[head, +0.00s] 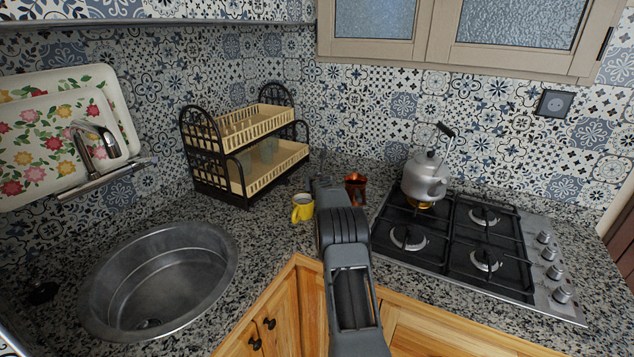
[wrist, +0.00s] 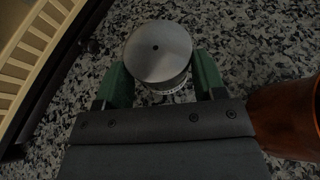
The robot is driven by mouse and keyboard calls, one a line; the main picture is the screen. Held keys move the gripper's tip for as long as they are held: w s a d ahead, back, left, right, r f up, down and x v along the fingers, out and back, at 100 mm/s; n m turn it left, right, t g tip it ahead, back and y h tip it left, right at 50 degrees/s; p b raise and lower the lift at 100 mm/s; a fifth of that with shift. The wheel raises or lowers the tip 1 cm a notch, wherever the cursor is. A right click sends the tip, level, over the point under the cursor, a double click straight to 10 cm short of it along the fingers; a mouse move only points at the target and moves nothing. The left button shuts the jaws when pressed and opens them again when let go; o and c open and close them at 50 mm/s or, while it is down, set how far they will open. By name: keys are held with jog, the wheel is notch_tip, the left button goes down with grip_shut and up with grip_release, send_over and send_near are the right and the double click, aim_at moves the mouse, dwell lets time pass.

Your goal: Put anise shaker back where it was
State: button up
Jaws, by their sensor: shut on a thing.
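In the wrist view a round shaker with a grey metal lid (wrist: 158,52) sits between the two green fingers of my gripper (wrist: 160,80). The gripper is shut on it. No label shows, so I cannot tell whether it is the anise shaker. Speckled counter shows around the shaker; I cannot tell whether its base touches it. In the head view my arm reaches over the counter (head: 270,240) toward the back corner, and it hides the gripper and the shaker.
A yellow mug (head: 302,208) stands left of my arm, and a brown-orange pot (head: 356,187) stands close on its right. A dish rack (head: 225,165) is behind the mug. A kettle (head: 425,178) stands on the gas hob (head: 460,250). The sink (head: 160,280) is at left.

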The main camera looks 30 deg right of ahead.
jog(key=o, duration=1)
jog(key=s+a+r+m+b, duration=0.65)
jog(key=s+a, duration=0.45)
jog(key=s, duration=0.2)
jog(key=s+a+f+m+g+y, duration=0.2)
jog(key=s+a+f+m+g, duration=0.1)
jog(key=s+a+m, duration=0.5)
jog(key=s+a+f+m+g+y, duration=0.2)
jog(key=s+a+f+m, duration=0.2)
jog(key=s+a+m, duration=0.3)
jog(key=s+a+f+m+g+y, duration=0.2)
jog(key=s+a+m, duration=0.6)
jog(key=s, duration=0.6)
jog(key=shift+s+a+f+m+g+y, duration=0.1)
jog(key=shift+a+f+m+g+y, duration=0.1)
jog(key=shift+a+f+g, duration=0.3)
jog(key=shift+s+a+f+m+g+y, duration=0.1)
jog(key=shift+a+f+m+g+y, duration=0.15)
jog(key=shift+a, duration=0.4)
